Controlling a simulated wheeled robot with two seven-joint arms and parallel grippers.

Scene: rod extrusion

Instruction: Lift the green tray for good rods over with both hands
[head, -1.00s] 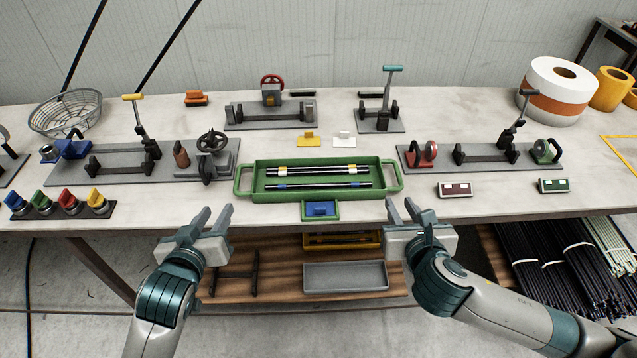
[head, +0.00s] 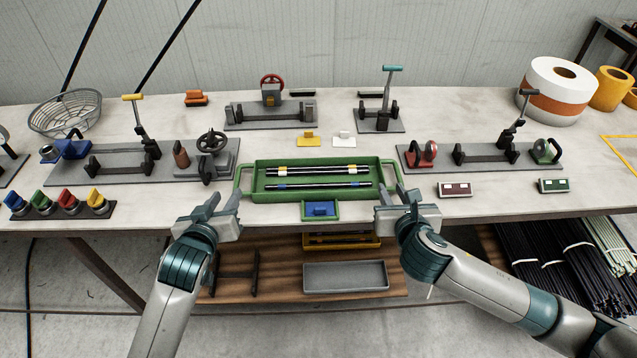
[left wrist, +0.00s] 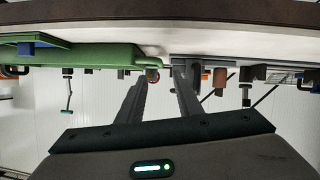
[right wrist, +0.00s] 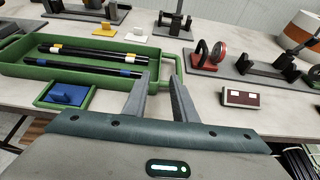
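The green tray (head: 320,193) lies on the workbench near its front edge, with a loop handle at each end. I cannot tell whether either gripper touches a handle.
A small green box with a blue piece (head: 320,210) sits at the tray's front. Yellow (head: 307,140) and white (head: 344,140) pieces stand behind the tray. Fixtures stand left (head: 140,165) and right (head: 480,155). A lower shelf (head: 280,285) holds a grey bin (head: 346,275).

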